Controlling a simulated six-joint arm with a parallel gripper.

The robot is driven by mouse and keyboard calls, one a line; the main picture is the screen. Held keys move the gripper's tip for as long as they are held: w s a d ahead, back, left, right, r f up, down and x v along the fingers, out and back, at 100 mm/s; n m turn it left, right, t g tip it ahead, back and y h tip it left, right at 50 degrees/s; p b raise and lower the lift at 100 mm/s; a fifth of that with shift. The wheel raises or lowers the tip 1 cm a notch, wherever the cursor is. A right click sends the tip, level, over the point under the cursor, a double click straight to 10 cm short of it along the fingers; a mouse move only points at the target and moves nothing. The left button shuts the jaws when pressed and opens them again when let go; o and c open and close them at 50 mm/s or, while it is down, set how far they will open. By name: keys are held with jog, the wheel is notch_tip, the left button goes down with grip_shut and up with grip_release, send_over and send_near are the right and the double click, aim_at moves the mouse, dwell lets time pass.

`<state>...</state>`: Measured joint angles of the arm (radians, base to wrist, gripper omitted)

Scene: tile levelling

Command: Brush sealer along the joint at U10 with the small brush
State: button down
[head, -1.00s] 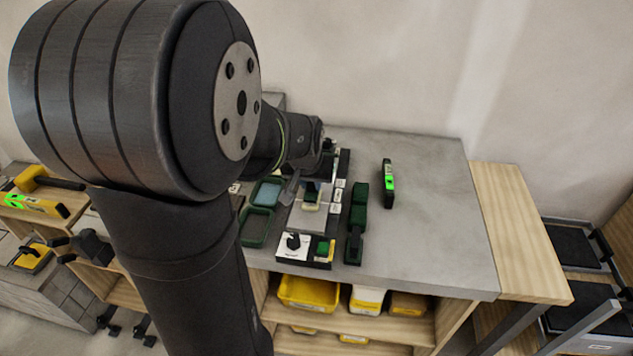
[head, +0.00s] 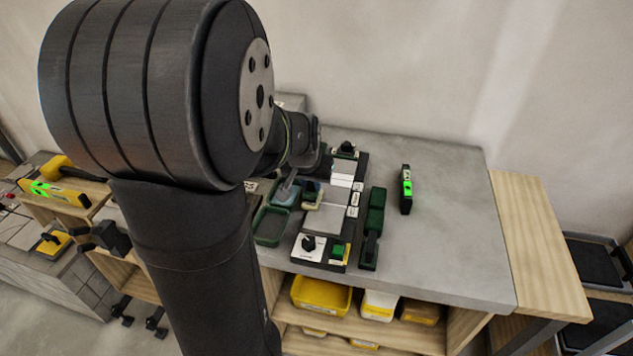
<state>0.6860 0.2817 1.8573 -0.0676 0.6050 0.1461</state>
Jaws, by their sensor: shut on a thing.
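The piece is at the left edge of the grey tile surface (head: 326,217); contact is unclear. A white strip (head: 343,174) crosses farther back. Small white labels (head: 355,197) line the right side, too small to read, so I cannot pick out U10.
A green-rimmed tray (head: 271,226) sits left of the fixture. In front are a white panel with a black knob (head: 309,246) and a green-yellow block (head: 339,252). Dark green items (head: 375,208) and a level (head: 406,190) stand right. The grey bench (head: 452,230) is clear at right.

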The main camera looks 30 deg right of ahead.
jog(key=shift+s+d, duration=0.85)
jog(key=shift+d, duration=0.05)
jog(key=shift+s+d+f, duration=0.15)
jog(key=shift+s+d, duration=1.4)
jog(key=shift+s, duration=0.05)
jog(key=shift+s+d, duration=0.7)
jog(key=shift+s, duration=0.05)
notch_tip(320, 180, up, 8)
jog(key=shift+w, duration=0.1)
